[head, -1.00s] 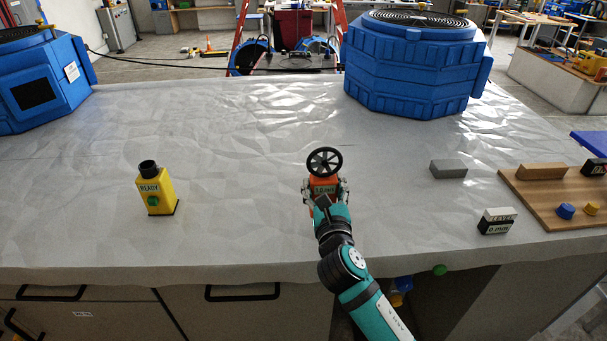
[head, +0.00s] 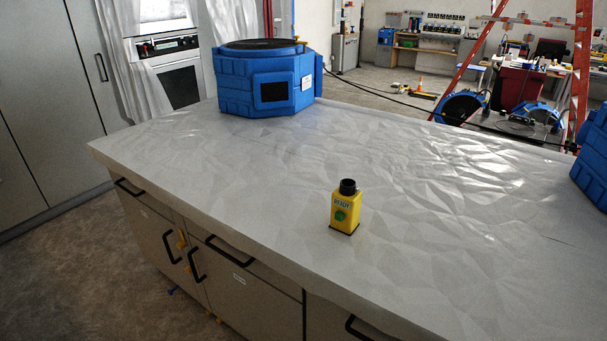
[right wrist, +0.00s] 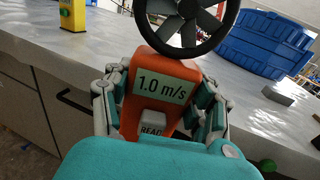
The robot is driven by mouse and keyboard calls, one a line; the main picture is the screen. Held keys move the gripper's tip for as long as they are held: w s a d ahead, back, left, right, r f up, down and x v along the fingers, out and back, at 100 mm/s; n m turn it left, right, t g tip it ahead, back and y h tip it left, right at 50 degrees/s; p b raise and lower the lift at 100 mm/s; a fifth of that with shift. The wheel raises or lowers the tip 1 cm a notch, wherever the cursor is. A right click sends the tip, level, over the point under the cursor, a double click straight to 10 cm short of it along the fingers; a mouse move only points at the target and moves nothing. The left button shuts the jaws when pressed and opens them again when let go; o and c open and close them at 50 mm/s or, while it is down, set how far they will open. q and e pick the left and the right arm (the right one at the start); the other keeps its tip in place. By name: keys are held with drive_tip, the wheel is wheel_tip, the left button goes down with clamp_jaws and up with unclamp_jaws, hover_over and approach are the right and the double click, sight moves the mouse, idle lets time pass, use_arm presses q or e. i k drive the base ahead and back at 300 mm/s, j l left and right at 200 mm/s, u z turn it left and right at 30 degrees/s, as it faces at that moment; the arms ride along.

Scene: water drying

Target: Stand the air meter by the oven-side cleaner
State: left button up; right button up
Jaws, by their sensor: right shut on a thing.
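The air meter (right wrist: 163,90) is an orange body with a black fan wheel on top and a display reading 1.0 m/s. My right gripper (right wrist: 160,100) is shut on it, with a finger on each side, in the right wrist view. Whether its base touches the counter is hidden. The oven-side cleaner (head: 266,80) is a blue ribbed tub with a dark round top, at the counter's far left end in the head view. The oven (head: 170,65) stands behind it to the left. Neither gripper shows in the head view.
A yellow READY device (head: 345,208) with a black cap stands on the crinkled grey counter (head: 240,160), right of the oven-side cleaner and nearer. The counter between them is clear. Another blue cleaner (head: 592,155) is cut off at the right edge. A grey block (right wrist: 278,95) shows in the right wrist view.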

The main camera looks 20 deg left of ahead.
sight(252, 187)
drive_tip(key=i+j+z, duration=0.2)
drive_tip(key=j, duration=1.2)
drive_tip(key=j+z, duration=0.2)
drive_tip(key=j, duration=1.2)
drive_tip(key=i+j, duration=0.1)
drive_tip(key=j, duration=0.25)
drive_tip(key=i+j+z, duration=0.1)
drive_tip(key=j, duration=0.3)
drive_tip(key=i+j, duration=0.15)
drive_tip(key=j, duration=0.25)
drive_tip(key=i+j+z, duration=0.1)
drive_tip(key=j, duration=0.25)
